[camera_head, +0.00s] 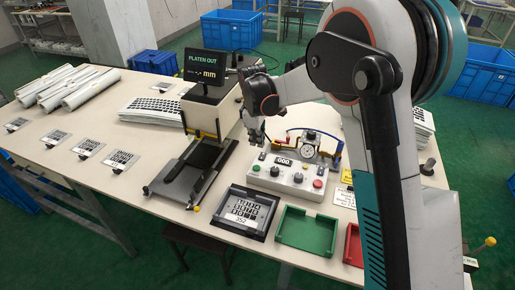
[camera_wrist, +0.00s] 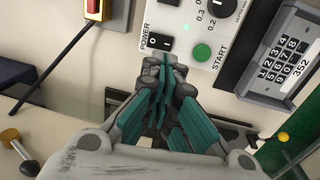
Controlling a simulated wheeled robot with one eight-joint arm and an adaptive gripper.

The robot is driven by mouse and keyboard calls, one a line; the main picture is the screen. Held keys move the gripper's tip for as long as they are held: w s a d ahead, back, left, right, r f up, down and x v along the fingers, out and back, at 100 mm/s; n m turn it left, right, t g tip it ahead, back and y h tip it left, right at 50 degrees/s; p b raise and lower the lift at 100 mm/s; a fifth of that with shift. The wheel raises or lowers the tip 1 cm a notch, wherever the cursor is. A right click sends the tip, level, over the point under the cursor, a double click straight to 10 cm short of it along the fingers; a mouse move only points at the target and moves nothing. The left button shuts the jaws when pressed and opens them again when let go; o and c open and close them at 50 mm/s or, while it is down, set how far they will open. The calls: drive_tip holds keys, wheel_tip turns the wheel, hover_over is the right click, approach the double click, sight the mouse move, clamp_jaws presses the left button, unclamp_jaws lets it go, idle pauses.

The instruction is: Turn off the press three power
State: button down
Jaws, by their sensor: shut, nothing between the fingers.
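A white control box (camera_head: 285,178) with a small display, knobs and green and red buttons stands on the table. In the wrist view its panel (camera_wrist: 180,20) shows a black rocker switch (camera_wrist: 159,43) marked POWER and a green START button (camera_wrist: 201,52). My gripper (camera_wrist: 164,72) is shut and empty, its fingertips just below the rocker in the picture. Whether they touch the panel I cannot tell. In the head view my gripper (camera_head: 257,138) is above the back left of the box. The digit "3" is not readable on this box.
A keypad film marked 352 (camera_head: 243,212), a green tray (camera_head: 306,230) and a red tray (camera_head: 353,245) lie in front.

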sight(261, 154)
wheel_tip(261, 154, up, 6)
drive_tip(key=shift+s+a+r, duration=0.15)
drive_tip(key=shift+s+a, duration=0.05)
drive_tip(key=shift+s, duration=0.15)
drive_tip(key=shift+r, duration=0.1)
drive_tip(key=p, duration=0.2)
drive_tip(key=r+p, duration=0.1)
drive_tip(key=p, duration=0.1)
drive_tip(key=d+r+p, duration=0.1)
drive_tip(key=p, duration=0.2)
drive_tip(key=shift+w+r, duration=0.2)
drive_tip(key=shift+w, duration=0.15)
drive_tip(key=shift+f, duration=0.15)
drive_tip(key=f+b, duration=0.1)
drive_tip(key=f, duration=0.3)
drive_tip(key=w+f+b, duration=0.1)
drive_tip(key=f+b, duration=0.1)
drive_tip(key=f, duration=0.3)
drive_tip(key=f+b, duration=0.1)
drive_tip(key=f, duration=0.4)
drive_tip(key=shift+w+d+b, duration=0.3)
drive_tip(key=shift+b, duration=0.05)
drive_tip(key=shift+r, duration=0.1)
